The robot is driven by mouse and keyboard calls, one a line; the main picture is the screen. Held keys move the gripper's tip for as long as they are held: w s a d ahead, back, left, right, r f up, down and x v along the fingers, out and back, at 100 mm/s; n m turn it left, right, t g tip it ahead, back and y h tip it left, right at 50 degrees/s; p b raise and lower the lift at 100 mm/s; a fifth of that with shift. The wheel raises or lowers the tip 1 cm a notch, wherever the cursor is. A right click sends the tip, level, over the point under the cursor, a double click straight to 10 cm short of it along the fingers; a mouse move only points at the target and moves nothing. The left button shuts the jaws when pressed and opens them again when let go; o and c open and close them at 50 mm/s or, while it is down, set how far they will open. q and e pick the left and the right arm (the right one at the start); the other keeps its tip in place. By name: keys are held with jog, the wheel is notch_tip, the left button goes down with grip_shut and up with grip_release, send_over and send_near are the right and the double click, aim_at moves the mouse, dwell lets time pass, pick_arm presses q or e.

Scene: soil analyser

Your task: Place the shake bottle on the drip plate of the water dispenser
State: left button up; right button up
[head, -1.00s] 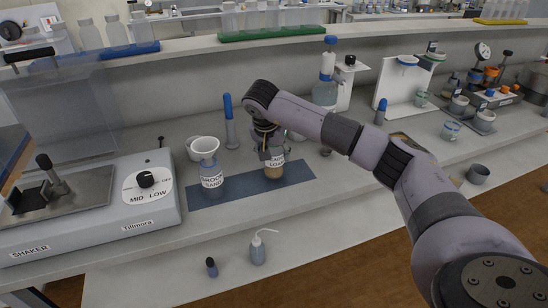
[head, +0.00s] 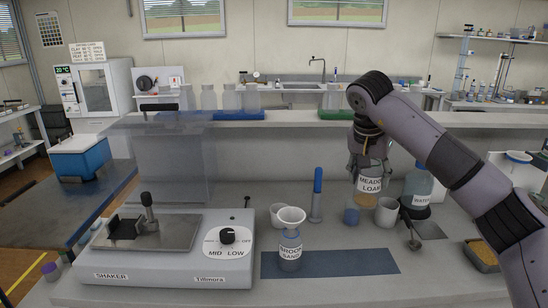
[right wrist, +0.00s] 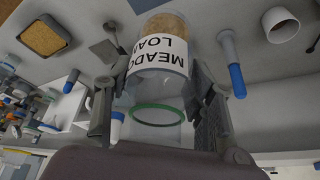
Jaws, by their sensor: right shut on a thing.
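My right gripper (head: 369,172) is shut on a clear bottle labelled MEADOW LOAM (head: 370,186), with brown soil in its lower part. The bottle is upright and looks lifted off the blue mat (head: 345,263). In the right wrist view, the same bottle (right wrist: 162,55) shows between the fingers (right wrist: 158,85), with a green ring at its mouth. The water dispenser (head: 418,184), with a WATER label, stands right of the bottle. A dark grey plate (head: 431,231), seemingly its drip plate, lies in front of it. My left gripper is out of view.
A BROOK SAND bottle (head: 290,252) with a white funnel stands on the mat. The shaker (head: 180,265) is at left. A soil tray (head: 484,255) is at right.

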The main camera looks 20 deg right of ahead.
jog(key=s+a+f+n+t+y, duration=0.1)
jog(key=s+a+f+n+y, duration=0.2)
jog(key=s+a+f+n, duration=0.7)
jog(key=s+a+f, duration=0.5)
jog(key=a+f, duration=0.1)
jog(key=a, duration=0.3)
jog(key=shift+s+f+t+y, duration=0.3)
jog(key=shift+s+f+t, duration=0.05)
jog(key=shift+f+t, duration=0.05)
